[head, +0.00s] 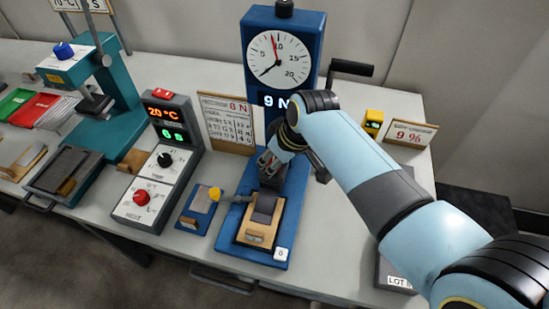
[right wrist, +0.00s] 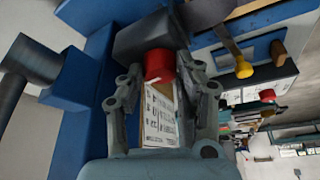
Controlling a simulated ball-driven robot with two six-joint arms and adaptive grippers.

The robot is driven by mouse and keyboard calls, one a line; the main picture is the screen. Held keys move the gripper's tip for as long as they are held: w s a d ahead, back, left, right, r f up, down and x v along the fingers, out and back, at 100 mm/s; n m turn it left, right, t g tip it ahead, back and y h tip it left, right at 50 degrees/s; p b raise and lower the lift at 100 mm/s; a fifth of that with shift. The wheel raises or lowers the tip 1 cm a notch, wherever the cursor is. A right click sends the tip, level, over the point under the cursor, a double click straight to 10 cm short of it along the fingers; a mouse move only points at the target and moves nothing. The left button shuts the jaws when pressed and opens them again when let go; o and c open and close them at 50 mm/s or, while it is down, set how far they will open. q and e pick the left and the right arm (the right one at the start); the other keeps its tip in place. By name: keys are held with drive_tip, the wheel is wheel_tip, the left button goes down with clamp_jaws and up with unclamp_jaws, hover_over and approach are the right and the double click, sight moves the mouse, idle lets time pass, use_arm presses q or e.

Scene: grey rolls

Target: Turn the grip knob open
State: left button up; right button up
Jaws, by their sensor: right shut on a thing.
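The blue tester (head: 252,60) stands at the back of the table, with a round dial (head: 279,58) and a display that reads 9 N. In the right wrist view a red knob (right wrist: 159,66) sticks out from a dark grey clamp block (right wrist: 140,36). My right gripper (right wrist: 161,84) has its fingers on both sides of this knob and is shut on it. In the head view my right gripper (head: 268,158) is in front of the tester's column, above the blue base, and the knob is hidden there. My left gripper is not in view.
A wooden block with a dark roll (head: 262,212) sits on the tester's base. A control box (head: 158,170) with two knobs and a small yellow-knobbed lever (head: 215,194) stand to the left. A black crank handle (head: 350,68) sticks out right of the dial.

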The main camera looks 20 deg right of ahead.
drive_tip(key=shift+r+n+p, duration=0.1)
drive_tip(key=shift+n+p, duration=0.35)
drive_tip(key=shift+n, duration=0.25)
drive_tip(key=shift+n+g+y, duration=0.4)
drive_tip(key=shift+n, duration=0.4)
drive_tip(key=o, duration=1.1)
drive_tip(key=shift+o, duration=0.2)
drive_tip(key=v, duration=0.7)
drive_tip(key=shift+d+r, duration=0.1)
